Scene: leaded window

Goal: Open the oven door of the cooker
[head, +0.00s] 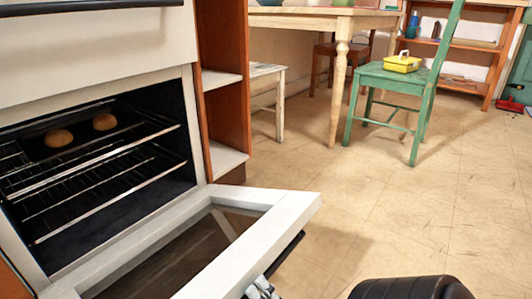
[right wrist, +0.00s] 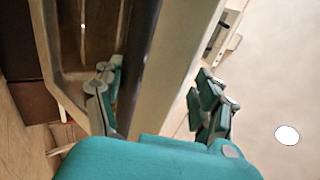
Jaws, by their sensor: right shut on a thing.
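The white cooker (head: 110,50) stands at the left in the head view. Its oven door (head: 262,228) is hinged at the bottom and swung far down, near level, with its glass panel facing up. The dark handle (head: 288,253) runs along the door's outer edge. My right gripper (head: 262,289) is at this handle, partly hidden by the door and cut by the frame's bottom edge. My left gripper is not in view.
Inside the oven (head: 100,160) are wire racks and a dark tray (head: 78,136) with two brown round items. A wooden shelf unit (head: 222,90) adjoins the cooker. A green chair (head: 400,85) and a table (head: 325,20) stand behind. The floor (head: 400,210) right of the door is clear.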

